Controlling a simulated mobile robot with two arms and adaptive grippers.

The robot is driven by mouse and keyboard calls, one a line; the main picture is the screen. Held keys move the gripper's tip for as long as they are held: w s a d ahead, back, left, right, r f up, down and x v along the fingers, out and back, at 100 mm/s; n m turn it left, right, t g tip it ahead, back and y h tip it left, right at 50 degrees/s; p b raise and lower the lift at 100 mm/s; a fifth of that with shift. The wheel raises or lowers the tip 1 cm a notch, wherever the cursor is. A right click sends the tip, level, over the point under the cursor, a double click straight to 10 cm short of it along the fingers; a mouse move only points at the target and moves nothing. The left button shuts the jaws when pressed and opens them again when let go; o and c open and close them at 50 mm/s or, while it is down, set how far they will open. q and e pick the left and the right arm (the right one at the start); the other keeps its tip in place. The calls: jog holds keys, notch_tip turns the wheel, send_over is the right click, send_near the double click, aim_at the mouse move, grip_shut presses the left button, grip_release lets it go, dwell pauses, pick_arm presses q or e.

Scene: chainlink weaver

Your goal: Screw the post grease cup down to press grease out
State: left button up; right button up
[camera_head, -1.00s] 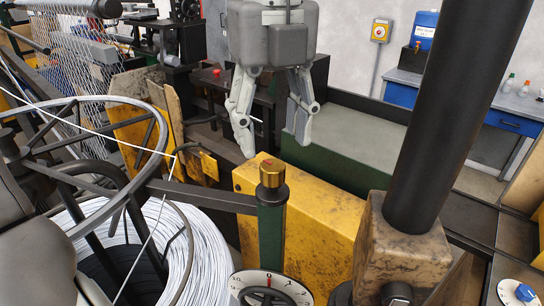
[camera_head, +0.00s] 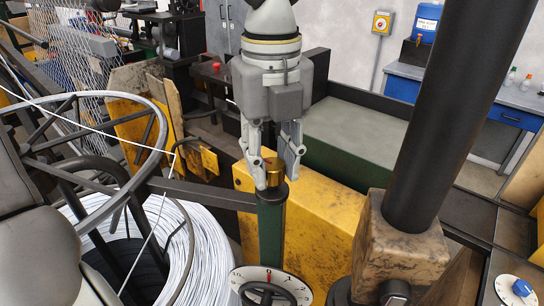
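The post grease cup (camera_head: 274,172) is a small brass cap on top of a green post (camera_head: 271,225), near the middle of the head view. The cup shows between the fingertips. I cannot tell whether both fingers press on it.
A dark bar (camera_head: 200,194) runs left from the post to a round wire reel (camera_head: 90,120). A dial (camera_head: 270,287) sits low on the post. A yellow guard (camera_head: 320,215) stands behind. A thick black column (camera_head: 440,110) rises at the right.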

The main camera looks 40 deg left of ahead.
pick_arm(q)
jog(key=shift+c, duration=1.2)
